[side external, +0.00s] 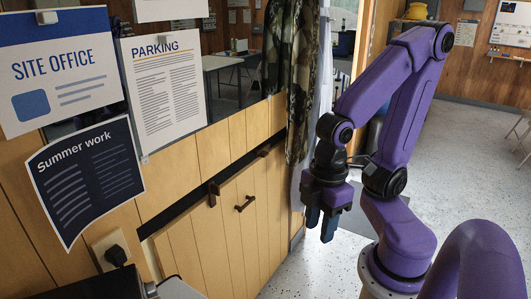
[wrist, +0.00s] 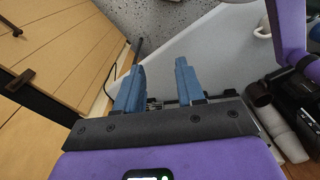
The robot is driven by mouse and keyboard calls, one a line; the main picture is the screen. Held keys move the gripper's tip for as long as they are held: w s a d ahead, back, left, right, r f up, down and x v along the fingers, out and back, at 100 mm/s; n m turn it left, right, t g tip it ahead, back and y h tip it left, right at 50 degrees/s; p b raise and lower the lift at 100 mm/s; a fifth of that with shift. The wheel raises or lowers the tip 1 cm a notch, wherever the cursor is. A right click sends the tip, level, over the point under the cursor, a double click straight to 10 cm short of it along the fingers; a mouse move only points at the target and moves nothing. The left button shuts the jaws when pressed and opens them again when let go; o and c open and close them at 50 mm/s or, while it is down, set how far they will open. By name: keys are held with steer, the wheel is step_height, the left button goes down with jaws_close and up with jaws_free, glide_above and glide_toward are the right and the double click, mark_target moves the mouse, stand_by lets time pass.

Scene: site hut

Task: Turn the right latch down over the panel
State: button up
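The wooden panel (side external: 228,240) is set in the plank wall below a dark strip, with a dark handle (side external: 244,203) on it. The right latch (side external: 264,151) is the small, farther one; it appears to lie along the strip, not down over the panel. The left latch (side external: 213,193) is nearer and points down across the panel's top edge. The wrist view shows one latch (wrist: 19,81), seemingly the left one, and part of the handle (wrist: 10,27). My gripper (side external: 320,228) points down, away from the wall, right of the panel. Its blue fingers (wrist: 160,70) are apart and empty.
A camouflage curtain (side external: 287,70) hangs beyond the right latch. Paper notices (side external: 165,90) are on the near left. In the wrist view a pale surface (wrist: 215,50) lies beneath the fingers, with dark equipment (wrist: 295,100) at right. Speckled floor (side external: 470,165) is open behind my arm.

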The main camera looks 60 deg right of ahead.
stand_by(0.3)
steer(key=w+a+f+t+y, duration=0.1)
steer(key=w+f+t, duration=0.15)
steer(key=w, duration=0.75)
steer(key=w+a+f+t+y, duration=0.1)
steer(key=w+f+t, duration=0.15)
steer(key=w, duration=0.65)
steer(key=w+d+f+n+t, duration=0.1)
steer(key=w+d+f+t, duration=0.15)
steer(key=w+d, duration=0.35)
steer(key=w+d+f+t, duration=0.1)
steer(key=w+d+f, duration=0.25)
steer(key=w, duration=0.35)
steer(key=t+h, duration=0.8)
steer(key=h, duration=0.1)
glide_toward(266, 155)
steer(key=x, duration=1.1)
steer(key=shift+d+f, duration=0.15)
